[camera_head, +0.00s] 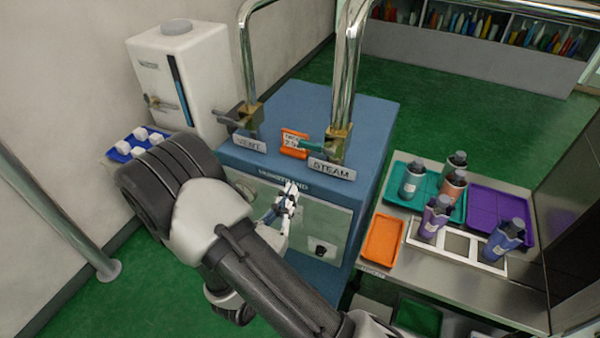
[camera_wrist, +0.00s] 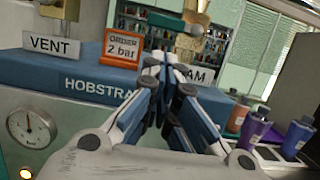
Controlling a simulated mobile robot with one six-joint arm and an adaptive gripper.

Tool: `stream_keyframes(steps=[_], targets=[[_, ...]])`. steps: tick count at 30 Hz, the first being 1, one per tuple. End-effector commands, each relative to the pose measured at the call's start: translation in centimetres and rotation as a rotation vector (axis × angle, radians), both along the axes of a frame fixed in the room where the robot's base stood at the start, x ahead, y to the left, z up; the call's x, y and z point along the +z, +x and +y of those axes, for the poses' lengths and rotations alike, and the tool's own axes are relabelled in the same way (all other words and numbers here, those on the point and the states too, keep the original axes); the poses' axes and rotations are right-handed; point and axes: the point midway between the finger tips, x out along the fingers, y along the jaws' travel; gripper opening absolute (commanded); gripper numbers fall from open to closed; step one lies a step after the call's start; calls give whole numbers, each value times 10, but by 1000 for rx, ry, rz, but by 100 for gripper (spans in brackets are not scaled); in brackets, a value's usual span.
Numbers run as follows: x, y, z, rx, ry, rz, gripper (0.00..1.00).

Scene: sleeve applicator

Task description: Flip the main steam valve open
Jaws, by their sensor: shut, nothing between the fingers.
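The steam valve has a brass body (camera_head: 337,142) on a chrome pipe and a teal lever (camera_head: 312,146) pointing left, crosswise to the pipe. The STEAM plate (camera_head: 331,170) is below it. In the wrist view the lever (camera_wrist: 163,20) is near the top, above the fingertips, and the brass body (camera_wrist: 196,20) is behind. My gripper (camera_head: 290,187) is shut and empty in front of the blue machine, lower than the lever and apart from it. In the wrist view my gripper (camera_wrist: 164,62) partly hides the STEAM plate (camera_wrist: 198,75).
The vent valve (camera_head: 250,116) with its VENT plate (camera_head: 249,144) is to the left. An orange order sign (camera_head: 294,143) reading 2 bar stands between the valves. The blue machine (camera_head: 300,105) carries a gauge (camera_wrist: 31,128). A steel table (camera_head: 480,285) with bottles and trays is at right.

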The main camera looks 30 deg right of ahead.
Motion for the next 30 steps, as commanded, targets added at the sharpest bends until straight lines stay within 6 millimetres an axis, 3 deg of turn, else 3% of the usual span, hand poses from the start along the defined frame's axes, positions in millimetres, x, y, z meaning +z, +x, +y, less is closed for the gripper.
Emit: stream_keyframes(steps=[16, 30], targets=[[21, 50, -66, -5, 2, -3, 0], [24, 58, -74, -1, -1, -1, 0]])
